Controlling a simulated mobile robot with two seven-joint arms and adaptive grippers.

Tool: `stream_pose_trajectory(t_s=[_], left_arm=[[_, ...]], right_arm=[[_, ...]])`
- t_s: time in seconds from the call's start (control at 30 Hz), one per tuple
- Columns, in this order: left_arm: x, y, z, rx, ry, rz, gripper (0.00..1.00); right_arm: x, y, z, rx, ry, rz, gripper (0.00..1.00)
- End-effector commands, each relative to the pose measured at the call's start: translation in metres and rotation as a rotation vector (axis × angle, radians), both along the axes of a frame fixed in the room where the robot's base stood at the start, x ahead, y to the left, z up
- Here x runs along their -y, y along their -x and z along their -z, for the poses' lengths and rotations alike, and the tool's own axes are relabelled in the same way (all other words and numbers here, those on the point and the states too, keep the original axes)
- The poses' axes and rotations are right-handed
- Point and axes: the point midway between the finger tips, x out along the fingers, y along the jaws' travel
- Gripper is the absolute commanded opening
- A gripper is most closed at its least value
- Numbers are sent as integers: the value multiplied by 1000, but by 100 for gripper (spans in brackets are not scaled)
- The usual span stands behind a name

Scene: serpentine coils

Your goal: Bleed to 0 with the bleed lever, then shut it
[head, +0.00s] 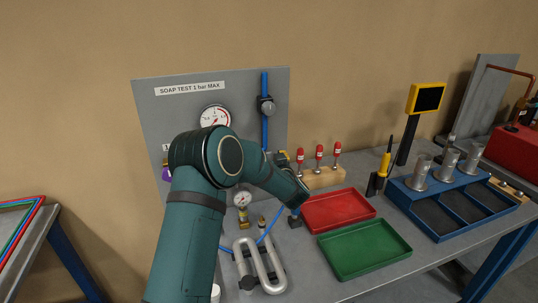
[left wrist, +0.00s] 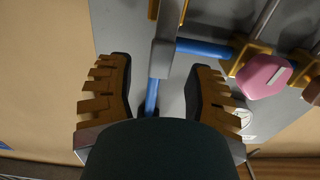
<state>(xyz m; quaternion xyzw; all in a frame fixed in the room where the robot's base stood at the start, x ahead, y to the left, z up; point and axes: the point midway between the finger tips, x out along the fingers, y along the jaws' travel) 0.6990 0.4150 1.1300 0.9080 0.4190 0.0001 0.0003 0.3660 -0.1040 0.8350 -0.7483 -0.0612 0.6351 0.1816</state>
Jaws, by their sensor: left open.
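The grey test panel (head: 250,90) stands at the back of the bench, with a label reading "SOAP TEST 1 bar MAX". A round white gauge (head: 214,118) on it shows above my left arm; I cannot read its needle. In the left wrist view my left gripper (left wrist: 161,65) is open, its ridged tan fingers on either side of a grey bar (left wrist: 166,40) and a blue pipe (left wrist: 151,98). No grip on them shows. I cannot tell whether the grey bar is the bleed lever. A pink knob (left wrist: 264,76) sits right of the fingers. My right gripper is not in view.
A small gauge (head: 242,198) and a bent metal coil (head: 259,265) are near my arm. A red tray (head: 338,210), a green tray (head: 364,248) and a blue rack (head: 435,205) stand to the right. Red-topped tools stand in a wooden block (head: 324,179).

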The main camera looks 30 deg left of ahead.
Motion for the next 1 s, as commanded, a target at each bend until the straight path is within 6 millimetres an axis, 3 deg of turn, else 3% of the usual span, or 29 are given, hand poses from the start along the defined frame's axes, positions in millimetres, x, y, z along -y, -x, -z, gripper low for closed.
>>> stream_pose_trajectory(t_s=[0.2, 0.53, 0.57, 0.7, 1.0], left_arm=[[-14, -12, 0, -1, -1, 1, 53], [-16, -14, 0, -1, -1, 2, 53], [-16, -14, 0, -1, -1, 2, 48], [-16, -14, 0, 0, 0, 1, 0], [-16, -14, -1, 1, -1, 1, 0]], right_arm=[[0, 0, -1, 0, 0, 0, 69], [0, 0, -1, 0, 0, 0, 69], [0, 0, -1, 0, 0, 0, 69], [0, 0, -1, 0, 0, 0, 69], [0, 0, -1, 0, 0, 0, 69]])
